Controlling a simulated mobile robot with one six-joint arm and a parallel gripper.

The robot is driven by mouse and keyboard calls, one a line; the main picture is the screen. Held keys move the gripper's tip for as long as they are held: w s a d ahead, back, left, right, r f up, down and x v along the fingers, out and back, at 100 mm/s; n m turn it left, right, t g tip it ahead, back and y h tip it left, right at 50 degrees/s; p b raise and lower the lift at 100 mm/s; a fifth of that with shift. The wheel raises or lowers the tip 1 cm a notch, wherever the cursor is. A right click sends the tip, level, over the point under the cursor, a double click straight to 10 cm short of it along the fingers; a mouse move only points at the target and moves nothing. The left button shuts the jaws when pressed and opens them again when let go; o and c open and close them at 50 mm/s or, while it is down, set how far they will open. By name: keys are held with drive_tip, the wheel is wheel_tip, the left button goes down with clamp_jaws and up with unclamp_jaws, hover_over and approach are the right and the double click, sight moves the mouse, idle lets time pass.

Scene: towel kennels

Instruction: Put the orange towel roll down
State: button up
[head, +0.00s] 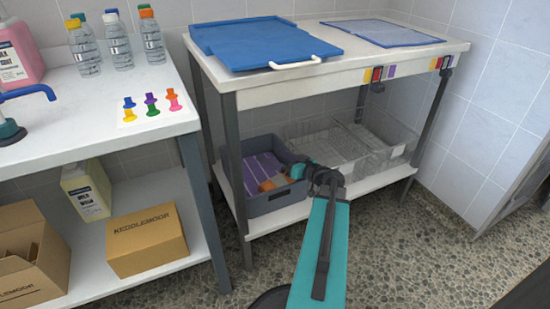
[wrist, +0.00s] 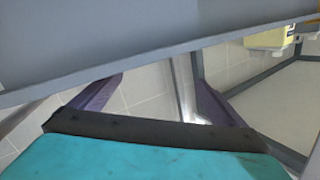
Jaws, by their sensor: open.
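A grey crate (head: 277,202) stands on the lower shelf of the right-hand table in the head view. In it lie a purple striped towel (head: 262,167) and an orange towel roll (head: 268,185). A second small orange patch shows close by my gripper (head: 308,172); I cannot tell whether it is part of the same roll. My gripper is at the crate's right side, partly hiding it. In the wrist view my gripper (wrist: 158,88) has its two purple fingers wide apart, with nothing visible between them. No orange shows there.
A clear wire-look basket (head: 375,150) stands right of the crate on the lower shelf (head: 280,217). The tabletop above holds a blue tray (head: 262,40) and a blue mat (head: 382,32). Table legs (head: 238,180) flank the shelf. A grey surface (wrist: 120,40) crosses the wrist view.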

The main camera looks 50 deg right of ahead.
drive_tip(key=shift+r, duration=0.2)
drive_tip(key=s+r+p, duration=0.1)
drive_tip(key=s+p, duration=0.3)
drive_tip(key=s, duration=0.8)
drive_tip(key=shift+d+r+p, duration=0.35)
drive_tip(key=shift+d, duration=0.1)
drive_tip(key=shift+s, duration=0.1)
idle(0.4)
